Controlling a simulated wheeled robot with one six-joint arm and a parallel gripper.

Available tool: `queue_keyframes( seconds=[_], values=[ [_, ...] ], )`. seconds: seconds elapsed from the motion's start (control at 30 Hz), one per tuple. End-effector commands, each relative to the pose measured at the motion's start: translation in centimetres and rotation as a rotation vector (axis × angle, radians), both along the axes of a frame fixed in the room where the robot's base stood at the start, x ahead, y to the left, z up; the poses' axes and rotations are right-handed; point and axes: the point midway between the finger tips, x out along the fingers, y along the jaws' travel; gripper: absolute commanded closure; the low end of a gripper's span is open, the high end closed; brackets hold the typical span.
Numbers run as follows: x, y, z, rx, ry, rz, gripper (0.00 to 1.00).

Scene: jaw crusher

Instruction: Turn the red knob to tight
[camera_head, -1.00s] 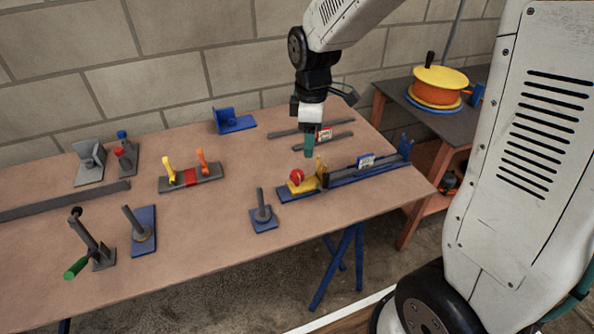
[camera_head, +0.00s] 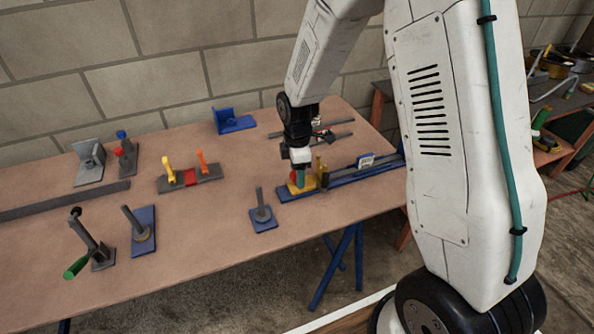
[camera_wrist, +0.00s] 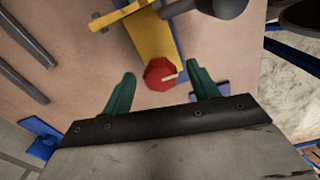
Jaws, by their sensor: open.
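The red knob (camera_wrist: 160,73) is a small octagonal knob with a pale pointer line towards its right side in the wrist view. It sits at the end of a yellow arm (camera_wrist: 152,38). My gripper (camera_wrist: 162,84) is open, with one green finger on each side of the knob and a visible gap to each. In the head view my gripper (camera_head: 299,178) points down over the yellow mount (camera_head: 301,188) and hides most of the knob. I cannot tell its exact height above the knob.
A blue rail with a label (camera_head: 366,161) extends right of the yellow mount. A blue base with an upright grey post (camera_head: 262,212) stands to its left. Grey bars lie behind. Bare table lies to the left, before the yellow and orange levers (camera_head: 189,176).

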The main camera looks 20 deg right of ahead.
Motion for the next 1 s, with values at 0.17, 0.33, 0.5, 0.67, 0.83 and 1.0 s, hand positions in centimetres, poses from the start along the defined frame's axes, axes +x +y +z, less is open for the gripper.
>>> queue_keyframes(
  seconds=[0.17,0.33,0.5,0.67,0.83,1.0],
  values=[
    [0.00,-0.02,-0.18,0.000,0.000,-0.001,0.41],
    [-0.01,-0.02,-0.15,0.000,0.000,-0.001,0.63],
    [0.00,-0.02,-0.14,0.000,0.000,-0.001,0.85],
    [0.00,-0.03,-0.13,0.000,0.000,-0.011,0.85],
    [0.00,-0.02,-0.11,0.000,-0.001,-0.059,0.85],
    [-0.01,-0.02,-0.10,0.000,-0.001,-0.161,0.85]
  ],
)
